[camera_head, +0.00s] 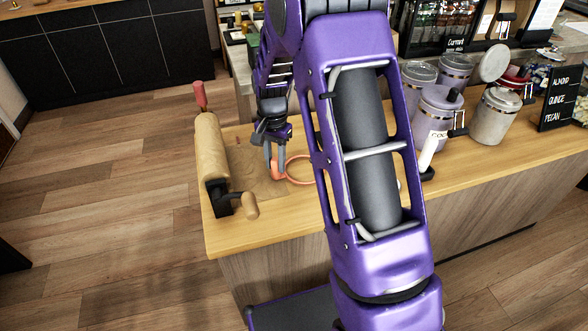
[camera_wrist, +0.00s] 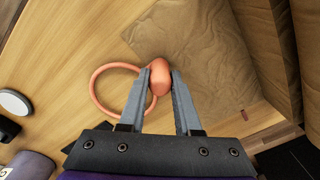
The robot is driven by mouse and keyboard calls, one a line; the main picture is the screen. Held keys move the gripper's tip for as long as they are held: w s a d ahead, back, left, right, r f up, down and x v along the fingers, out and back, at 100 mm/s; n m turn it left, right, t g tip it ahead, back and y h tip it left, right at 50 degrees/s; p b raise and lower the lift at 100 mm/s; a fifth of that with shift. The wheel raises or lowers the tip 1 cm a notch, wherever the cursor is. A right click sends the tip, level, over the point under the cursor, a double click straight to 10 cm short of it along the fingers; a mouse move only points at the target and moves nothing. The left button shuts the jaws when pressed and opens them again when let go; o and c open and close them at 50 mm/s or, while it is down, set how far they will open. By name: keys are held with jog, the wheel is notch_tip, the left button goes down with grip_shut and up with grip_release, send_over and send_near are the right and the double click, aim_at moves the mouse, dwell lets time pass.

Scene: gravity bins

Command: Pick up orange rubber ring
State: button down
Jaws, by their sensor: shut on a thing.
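The orange rubber ring (camera_head: 298,170) is at the left part of the wooden counter, partly hidden behind my arm in the head view. In the wrist view its thin hoop (camera_wrist: 94,92) extends to the left, and its thicker orange part (camera_wrist: 160,78) is between my fingertips. My gripper (camera_head: 275,172) is shut on that thick part, with a finger on each side; it also shows in the wrist view (camera_wrist: 160,82). I cannot tell whether the ring still touches the counter.
A brown paper roll (camera_head: 211,150) on a black holder with a red handle stands just left of my gripper. Its paper sheet (camera_head: 250,165) lies on the counter (camera_head: 250,236). Lidded canisters (camera_head: 435,108) and a black sign (camera_head: 560,98) stand to the right.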

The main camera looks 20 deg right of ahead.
jog(key=shift+r+p, duration=0.45)
jog(key=shift+r, duration=0.3)
jog(key=shift+r, duration=0.15)
jog(key=shift+r+p, duration=1.9)
jog(key=shift+r, duration=0.5)
